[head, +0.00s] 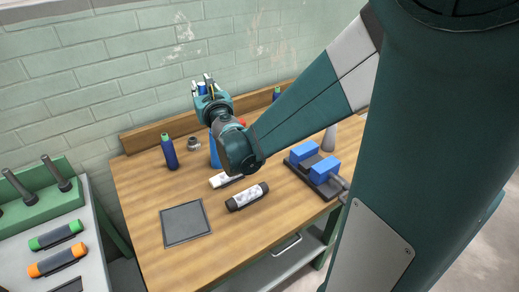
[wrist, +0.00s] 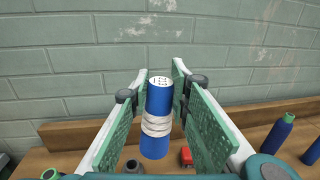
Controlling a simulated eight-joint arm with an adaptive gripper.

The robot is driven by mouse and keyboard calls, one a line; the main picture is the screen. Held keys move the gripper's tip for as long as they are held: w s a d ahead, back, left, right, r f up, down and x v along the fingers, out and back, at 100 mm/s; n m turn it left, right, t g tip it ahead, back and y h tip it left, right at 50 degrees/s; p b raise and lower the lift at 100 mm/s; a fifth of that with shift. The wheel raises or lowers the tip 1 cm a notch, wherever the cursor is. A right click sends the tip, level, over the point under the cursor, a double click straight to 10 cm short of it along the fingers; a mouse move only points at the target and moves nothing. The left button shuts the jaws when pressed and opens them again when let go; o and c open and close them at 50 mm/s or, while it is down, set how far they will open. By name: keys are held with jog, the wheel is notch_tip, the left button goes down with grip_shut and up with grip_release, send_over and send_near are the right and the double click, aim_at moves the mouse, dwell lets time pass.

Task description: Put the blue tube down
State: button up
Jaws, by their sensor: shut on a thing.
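The blue tube (wrist: 157,140) stands upright between the two green-padded fingers of my gripper (wrist: 160,112) in the wrist view. In the head view my gripper (head: 206,88) is raised well above the back of the wooden table (head: 150,215), fingers up. Only a small part of the tube shows there between the fingers. A dark square pad (head: 185,222) lies bare at the table's front left.
A blue green-capped bottle (head: 168,151) and a small metal part (head: 193,144) stand at the back left. A white tube (head: 224,179) and a dark labelled tube (head: 247,196) lie mid-table. A blue-jawed vise (head: 318,168) sits right. A wooden ledge (head: 150,134) edges the back.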

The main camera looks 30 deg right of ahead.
jog(key=s+d+f+m+g+h, duration=0.25)
jog(key=d+m+h, duration=0.2)
jog(key=d, duration=0.25)
jog(key=s+d+f+m+g+h, duration=0.1)
jog(key=s+d+m+g+h, duration=0.15)
jog(key=d+h, duration=0.35)
jog(key=s+d+f+m+g+h+p, duration=0.1)
jog(key=s+f+m+g+h, duration=0.3)
jog(key=s+m+g, duration=0.4)
jog(key=shift+s+d+f+g, duration=0.35)
jog(key=shift+s+d+g, duration=0.35)
jog(key=shift+s+g, duration=1.95)
jog(key=shift+s+t, duration=0.25)
jog(key=shift+t, duration=0.1)
notch_tip(320, 180, down, 6)
jog(key=b, duration=0.1)
jog(key=shift+f, duration=0.15)
jog(key=shift+f+b, duration=0.7)
jog(key=shift+f, duration=1.15)
